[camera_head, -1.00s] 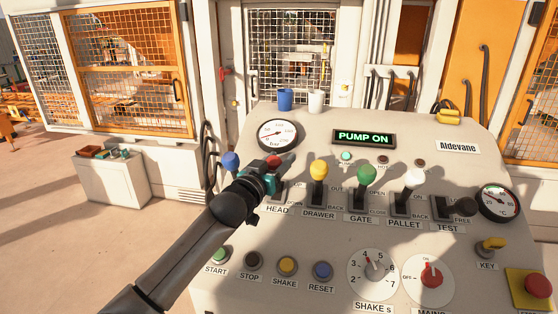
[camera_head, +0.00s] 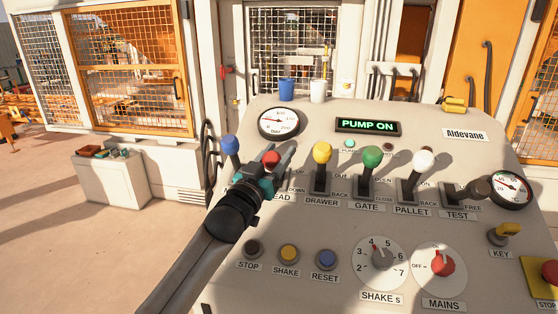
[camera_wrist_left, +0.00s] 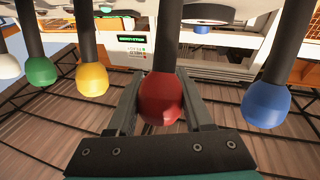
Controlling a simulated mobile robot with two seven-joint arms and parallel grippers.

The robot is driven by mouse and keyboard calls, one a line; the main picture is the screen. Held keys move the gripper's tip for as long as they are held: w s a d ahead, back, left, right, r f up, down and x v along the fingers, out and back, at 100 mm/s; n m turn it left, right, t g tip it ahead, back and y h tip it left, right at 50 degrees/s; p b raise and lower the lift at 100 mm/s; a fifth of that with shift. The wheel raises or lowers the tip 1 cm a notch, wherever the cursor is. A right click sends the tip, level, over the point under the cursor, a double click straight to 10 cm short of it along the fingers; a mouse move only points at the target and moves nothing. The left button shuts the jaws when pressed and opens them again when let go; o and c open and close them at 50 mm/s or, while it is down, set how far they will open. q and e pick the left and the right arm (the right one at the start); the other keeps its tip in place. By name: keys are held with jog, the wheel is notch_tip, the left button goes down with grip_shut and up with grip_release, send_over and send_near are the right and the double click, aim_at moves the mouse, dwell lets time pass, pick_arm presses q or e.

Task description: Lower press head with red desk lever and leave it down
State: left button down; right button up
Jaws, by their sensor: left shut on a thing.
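The red lever knob (camera_head: 271,159) stands on the desk at the HEAD slot, between the blue and yellow levers. My left gripper (camera_head: 277,160) is shut on it. In the left wrist view the red knob (camera_wrist_left: 161,98) sits between the two fingers (camera_wrist_left: 163,105), with its dark shaft running up the picture. The gripper and wrist hide most of the lever's slot and part of the HEAD label. The press head itself cannot be made out. My right gripper is not in view.
A blue lever (camera_head: 230,146) stands close on the left, and a yellow lever (camera_head: 322,153) close on the right. Green (camera_head: 371,158) and white (camera_head: 422,163) levers stand farther right. The lit display (camera_head: 367,126) reads PUMP ON. Buttons and dials fill the desk front.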

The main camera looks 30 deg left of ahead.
pick_arm(q)
jog(key=shift+s+d+f, duration=0.1)
jog(key=shift+s+f, duration=0.15)
jog(key=shift+f, duration=0.2)
jog(key=shift+s+f, duration=0.15)
jog(key=shift+s, duration=0.15)
jog(key=shift+s+d, duration=0.15)
jog(key=shift+s, duration=0.15)
jog(key=shift+c, duration=1.6)
grip_release()
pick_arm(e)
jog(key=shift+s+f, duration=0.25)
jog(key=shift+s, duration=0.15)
pick_arm(q)
jog(key=shift+s, duration=0.1)
jog(key=b+v, duration=0.2)
jog(key=v, duration=1.3)
jog(key=shift+f, duration=0.15)
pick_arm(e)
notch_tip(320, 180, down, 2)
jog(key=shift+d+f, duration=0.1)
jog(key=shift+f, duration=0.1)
